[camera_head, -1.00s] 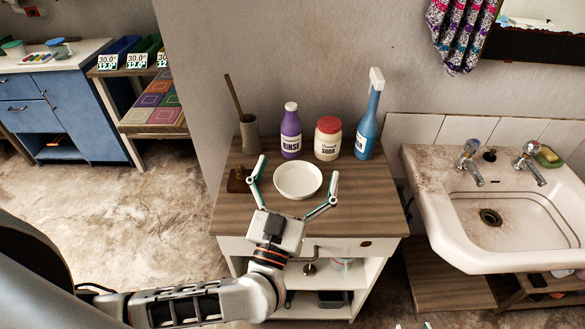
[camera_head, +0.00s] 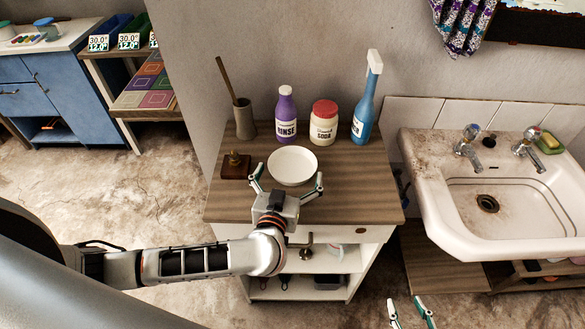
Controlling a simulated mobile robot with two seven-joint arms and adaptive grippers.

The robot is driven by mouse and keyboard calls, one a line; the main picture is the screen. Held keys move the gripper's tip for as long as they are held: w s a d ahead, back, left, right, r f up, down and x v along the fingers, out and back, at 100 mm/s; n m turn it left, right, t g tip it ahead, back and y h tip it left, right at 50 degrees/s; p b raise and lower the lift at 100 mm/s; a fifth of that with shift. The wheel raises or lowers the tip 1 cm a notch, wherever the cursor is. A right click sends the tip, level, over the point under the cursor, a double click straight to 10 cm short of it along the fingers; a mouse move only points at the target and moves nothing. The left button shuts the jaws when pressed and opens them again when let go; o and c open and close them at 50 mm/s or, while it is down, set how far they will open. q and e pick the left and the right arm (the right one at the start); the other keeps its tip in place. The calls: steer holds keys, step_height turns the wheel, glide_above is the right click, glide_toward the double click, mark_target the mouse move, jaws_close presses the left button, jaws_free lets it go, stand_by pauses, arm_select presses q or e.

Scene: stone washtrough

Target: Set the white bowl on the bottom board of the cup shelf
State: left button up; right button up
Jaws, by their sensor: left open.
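The white bowl (camera_head: 292,165) sits upright on the wooden top of the cabinet. My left gripper (camera_head: 288,176) is open at the bowl's near edge, with one finger on each side of its front; nothing is held, and I cannot tell whether a finger touches the rim. My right gripper (camera_head: 410,308) shows only its fingertips at the bottom edge, spread apart with nothing between them. Open white shelves (camera_head: 310,293) lie under the cabinet top, partly hidden by my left arm. I cannot tell whether these are the cup shelf.
A purple rinse bottle (camera_head: 286,118), soda jar (camera_head: 323,125), blue bottle (camera_head: 364,110) and brush holder (camera_head: 245,120) line the back. A brown block (camera_head: 236,166) sits left of the bowl. The sink (camera_head: 500,205) is at the right. The wooden top's right side (camera_head: 365,190) is clear.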

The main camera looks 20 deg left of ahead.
arm_select(q)
steer(key=shift+w, duration=0.55)
steer(key=c, duration=1.2)
steer(key=shift+o, duration=0.2)
